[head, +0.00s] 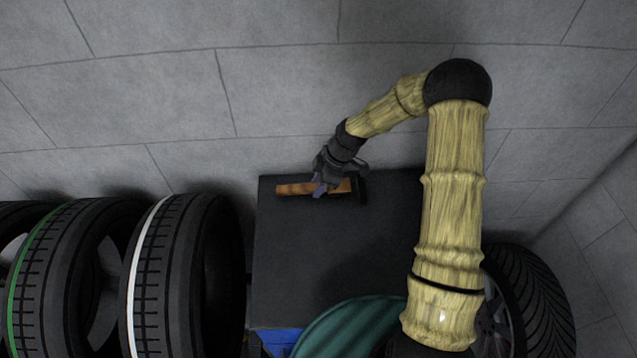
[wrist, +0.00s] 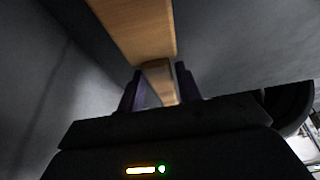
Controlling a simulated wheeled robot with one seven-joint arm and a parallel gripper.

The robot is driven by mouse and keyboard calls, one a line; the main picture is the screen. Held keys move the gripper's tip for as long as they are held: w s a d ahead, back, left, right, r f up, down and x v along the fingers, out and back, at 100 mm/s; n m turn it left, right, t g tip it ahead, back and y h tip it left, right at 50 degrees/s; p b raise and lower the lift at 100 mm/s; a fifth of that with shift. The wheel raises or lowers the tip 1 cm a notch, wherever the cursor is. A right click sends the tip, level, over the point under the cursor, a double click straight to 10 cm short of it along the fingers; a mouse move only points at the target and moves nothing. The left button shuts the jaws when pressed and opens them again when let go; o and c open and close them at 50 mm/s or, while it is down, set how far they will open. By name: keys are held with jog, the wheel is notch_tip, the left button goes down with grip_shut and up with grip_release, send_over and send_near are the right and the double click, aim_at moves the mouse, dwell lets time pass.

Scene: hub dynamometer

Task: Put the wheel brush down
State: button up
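The wheel brush (head: 295,189) has an orange-brown wooden body and a dark end at its right. It lies level, over the far part of the dark table top (head: 310,250); whether it touches the surface is unclear. My gripper (head: 320,189) reaches down across its middle with purple fingers. In the wrist view the wooden brush (wrist: 135,30) runs between the two fingers of my gripper (wrist: 160,90), which close on its sides. The fingers hide part of the wood.
Several upright tires (head: 165,280) stand left of the table, and another tire (head: 535,300) stands to the right. A teal ribbed round object (head: 350,330) and a blue item (head: 280,338) are at the near edge. The table's middle is clear. A grey block wall (head: 150,100) is behind.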

jog(key=shift+o, duration=1.1)
jog(key=shift+r, duration=0.15)
jog(key=b+v, duration=0.2)
jog(key=v, duration=1)
